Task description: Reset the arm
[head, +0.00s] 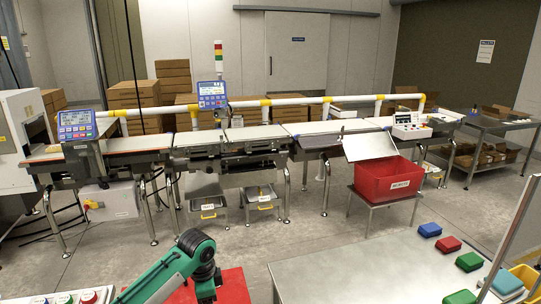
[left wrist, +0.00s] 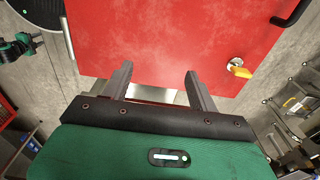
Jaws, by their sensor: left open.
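My left arm (head: 172,272), green with black joints, comes in at the bottom of the head view and bends downward. Its gripper is hidden there. In the left wrist view my left gripper (left wrist: 158,76) has its two grey fingers spread apart with nothing between them. A flat red panel (left wrist: 150,30) lies beyond the fingertips.
The conveyor line (head: 230,138) runs across the middle. A red bin (head: 385,181) stands on a stand before it. A grey table (head: 350,275) at lower right carries coloured blocks, including a blue one (head: 430,229). The floor between is mostly clear.

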